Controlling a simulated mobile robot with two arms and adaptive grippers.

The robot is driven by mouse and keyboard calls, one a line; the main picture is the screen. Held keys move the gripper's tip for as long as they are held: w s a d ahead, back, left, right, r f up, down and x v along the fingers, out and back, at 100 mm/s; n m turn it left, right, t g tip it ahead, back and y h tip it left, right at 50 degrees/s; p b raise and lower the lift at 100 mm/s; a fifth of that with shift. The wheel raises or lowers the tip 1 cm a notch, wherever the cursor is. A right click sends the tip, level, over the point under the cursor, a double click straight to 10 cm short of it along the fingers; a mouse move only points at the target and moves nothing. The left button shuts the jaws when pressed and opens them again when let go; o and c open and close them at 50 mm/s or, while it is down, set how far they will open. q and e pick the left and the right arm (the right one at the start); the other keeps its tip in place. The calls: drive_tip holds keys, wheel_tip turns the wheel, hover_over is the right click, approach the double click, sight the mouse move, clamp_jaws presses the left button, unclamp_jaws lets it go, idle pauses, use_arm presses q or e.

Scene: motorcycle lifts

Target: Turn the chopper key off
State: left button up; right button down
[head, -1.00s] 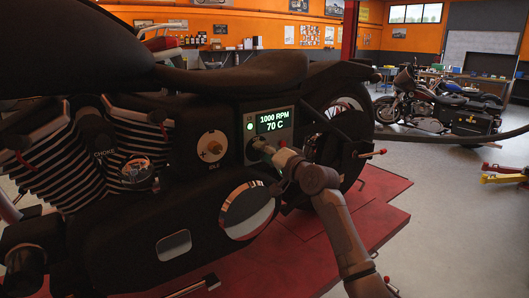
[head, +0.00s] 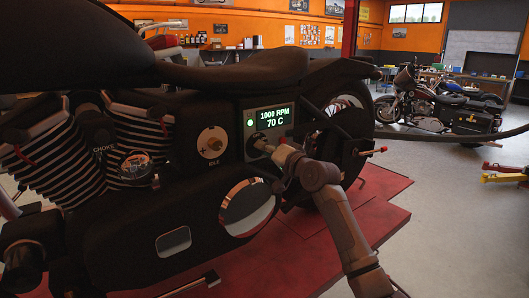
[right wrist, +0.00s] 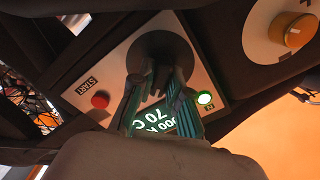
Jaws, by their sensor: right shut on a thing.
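The black chopper stands side-on in the head view, with a key panel (head: 250,147) under its seat. The panel's display (head: 273,118) reads 1000 RPM and 70 C, and a small green light (head: 250,124) is lit beside it. My right gripper (head: 266,148) is at the panel just below the display. In the right wrist view, my right gripper (right wrist: 160,88) is shut at the dark round key switch (right wrist: 160,52). Its fingers hide the key itself, so its turn angle cannot be told. The green light (right wrist: 205,98) is lit there too. My left gripper is not in view.
A red START button (right wrist: 100,99) is on the same panel. A brass idle knob (head: 212,146) and a choke dial (head: 136,166) are to the left. The chopper stands on a red lift (head: 340,240). Other motorcycles (head: 440,108) stand at the back right, with open floor before them.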

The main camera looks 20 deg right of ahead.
drive_tip(key=n+b, duration=0.1)
drive_tip(key=n, duration=0.1)
drive_tip(key=shift+f+n, duration=0.1)
drive_tip(key=shift+n, duration=0.3)
drive_tip(key=n+b, duration=0.1)
drive_tip(key=n, duration=0.1)
drive_tip(key=shift+n, duration=0.4)
drive_tip(key=n+b, duration=0.1)
drive_tip(key=n, duration=0.3)
drive_tip(key=shift+n, duration=0.3)
drive_tip(key=c, duration=1.1)
unclamp_jaws()
drive_tip(key=shift+s, duration=0.15)
